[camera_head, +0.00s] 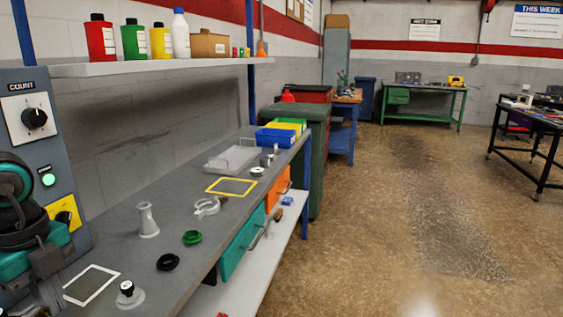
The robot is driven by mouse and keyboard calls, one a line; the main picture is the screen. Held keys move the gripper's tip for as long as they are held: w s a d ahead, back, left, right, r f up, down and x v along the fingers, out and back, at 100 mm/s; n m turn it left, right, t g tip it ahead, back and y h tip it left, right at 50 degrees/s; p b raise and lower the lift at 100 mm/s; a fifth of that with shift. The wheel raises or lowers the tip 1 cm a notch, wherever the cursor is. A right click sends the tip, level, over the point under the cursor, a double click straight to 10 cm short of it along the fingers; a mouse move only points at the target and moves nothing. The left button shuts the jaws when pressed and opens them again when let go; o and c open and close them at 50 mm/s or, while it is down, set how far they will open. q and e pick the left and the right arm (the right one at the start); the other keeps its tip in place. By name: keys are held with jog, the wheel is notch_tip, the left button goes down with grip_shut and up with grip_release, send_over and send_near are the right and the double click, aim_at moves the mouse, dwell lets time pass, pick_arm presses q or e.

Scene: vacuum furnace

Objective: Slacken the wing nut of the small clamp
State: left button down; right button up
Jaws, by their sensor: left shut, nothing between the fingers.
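A pale metal ring clamp (206,208) lies on the grey bench, about mid-length. A small piece that may be its wing nut sticks out at its right side, but it is too small to make out. I cannot tell whether this is the small clamp. My left gripper (48,284) is at the lower left, dark, below my teal and black arm, in front of the control panel. It is shut and empty, well apart from the clamp. My right gripper is not in view.
On the bench (130,216) stand a grey conical fitting (147,221), a green ring (192,237), a black ring (168,262), a knobbed metal part (128,294), a clear tray (231,158) and blue bin (275,137). A shelf with bottles hangs above.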

pick_arm(q)
jog(key=shift+f, duration=0.15)
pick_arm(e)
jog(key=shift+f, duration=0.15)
pick_arm(q)
jog(key=shift+s+a, duration=0.15)
jog(key=shift+s, duration=0.2)
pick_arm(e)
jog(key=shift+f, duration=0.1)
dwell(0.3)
pick_arm(q)
notch_tip(320, 180, up, 8)
jog(key=p, duration=0.6)
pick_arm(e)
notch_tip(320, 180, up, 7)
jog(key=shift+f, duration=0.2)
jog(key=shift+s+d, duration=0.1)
